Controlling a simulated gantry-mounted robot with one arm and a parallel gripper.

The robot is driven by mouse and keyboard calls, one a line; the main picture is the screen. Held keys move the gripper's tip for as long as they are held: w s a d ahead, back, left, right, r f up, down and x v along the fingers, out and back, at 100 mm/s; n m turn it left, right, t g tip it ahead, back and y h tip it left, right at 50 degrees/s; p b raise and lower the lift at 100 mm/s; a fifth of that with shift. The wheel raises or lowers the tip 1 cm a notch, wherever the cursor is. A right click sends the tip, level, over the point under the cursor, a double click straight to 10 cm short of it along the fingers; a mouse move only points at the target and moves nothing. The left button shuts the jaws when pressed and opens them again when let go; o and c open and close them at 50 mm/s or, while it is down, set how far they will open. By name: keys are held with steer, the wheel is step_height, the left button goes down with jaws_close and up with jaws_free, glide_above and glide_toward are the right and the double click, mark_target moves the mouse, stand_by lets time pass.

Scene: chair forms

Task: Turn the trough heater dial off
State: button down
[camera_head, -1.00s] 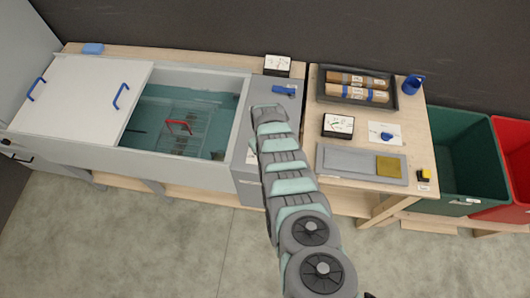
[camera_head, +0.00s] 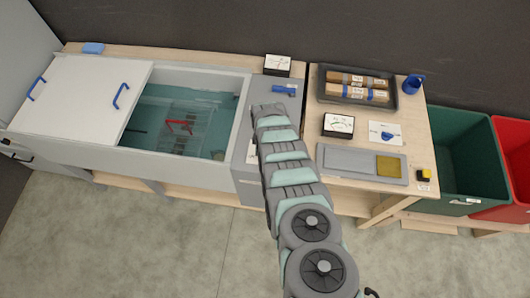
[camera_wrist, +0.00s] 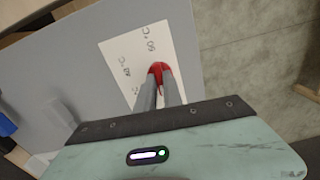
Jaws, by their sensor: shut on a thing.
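The heater dial's red knob (camera_wrist: 158,68) shows in the wrist view on a white label (camera_wrist: 124,45). The label is marked 40 °C and 50 °C; other print is cut off or hidden. My gripper (camera_wrist: 159,84) is shut on the red knob, with its two grey fingers on either side of it. The fingers cover part of the knob, so its pointing direction is unclear. In the head view my arm hides the dial and gripper at the right end of the trough (camera_head: 190,178).
The trough holds teal water and a rack with a red handle (camera_head: 180,127); a white lid (camera_head: 75,98) covers its left part. A blue object (camera_head: 284,90) and a meter (camera_head: 278,65) are beside the arm. Right are a table with a tray (camera_head: 330,98) and a green bin (camera_head: 470,150).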

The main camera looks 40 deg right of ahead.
steer(key=shift+n, duration=0.5)
steer(key=c, duration=1.5)
jaws_free()
steer(key=shift+r, duration=0.1)
steer(key=shift+w+r+p, duration=0.1)
steer(key=shift+r+p, duration=0.2)
steer(key=shift+r, duration=0.3)
steer(key=shift+r+p, duration=0.3)
steer(key=shift+r, duration=0.45)
steer(key=shift+d+r, duration=0.1)
steer(key=shift+r, duration=0.65)
steer(key=shift+r+b, duration=0.8)
steer(key=shift+r, duration=2.35)
